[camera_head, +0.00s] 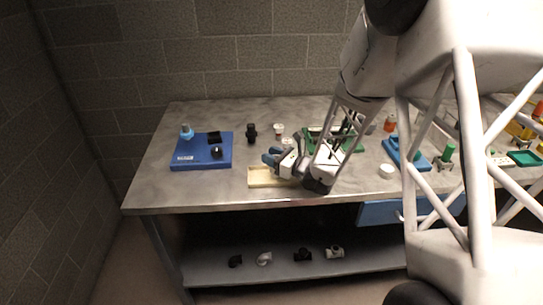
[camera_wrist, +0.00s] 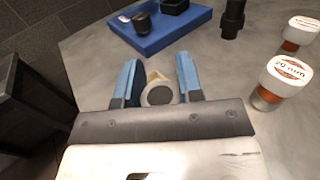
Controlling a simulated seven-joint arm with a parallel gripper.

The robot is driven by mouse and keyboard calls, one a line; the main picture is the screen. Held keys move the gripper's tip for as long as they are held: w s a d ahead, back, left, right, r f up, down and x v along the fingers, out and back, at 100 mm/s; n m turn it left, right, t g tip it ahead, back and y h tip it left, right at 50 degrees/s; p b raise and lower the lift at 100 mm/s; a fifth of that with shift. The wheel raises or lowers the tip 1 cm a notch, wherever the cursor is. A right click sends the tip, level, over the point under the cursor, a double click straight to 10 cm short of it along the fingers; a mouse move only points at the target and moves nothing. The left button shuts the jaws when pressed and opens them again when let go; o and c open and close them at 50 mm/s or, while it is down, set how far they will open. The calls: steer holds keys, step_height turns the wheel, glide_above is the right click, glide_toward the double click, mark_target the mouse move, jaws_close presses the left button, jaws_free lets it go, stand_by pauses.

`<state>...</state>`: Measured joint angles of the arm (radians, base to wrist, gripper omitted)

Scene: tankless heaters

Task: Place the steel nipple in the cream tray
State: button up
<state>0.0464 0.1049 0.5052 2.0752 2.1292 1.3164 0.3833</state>
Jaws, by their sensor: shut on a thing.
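The cream tray (camera_head: 260,182) lies near the front edge of the bench, left of my arm. My gripper (camera_head: 274,156), with blue fingers, is over the tray's right part and hides some of it. In the wrist view, my gripper (camera_wrist: 158,84) has its fingers on either side of a short round piece with a grey end face and a pale rim, which I take to be the steel nipple (camera_wrist: 160,94). A small cream patch shows just behind it. The head view does not show the nipple clearly, and its height above the tray cannot be told.
A blue tray (camera_head: 186,162) with black fittings stands at the left. A black fitting (camera_head: 251,133) and a white-capped jar (camera_head: 279,131) stand behind my gripper. A green tray (camera_head: 314,134) is behind my arm.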

steer(key=shift+f, duration=0.5)
steer(key=o, duration=1.1)
steer(key=shift+o, duration=0.2)
steer(key=shift+v, duration=3.9)
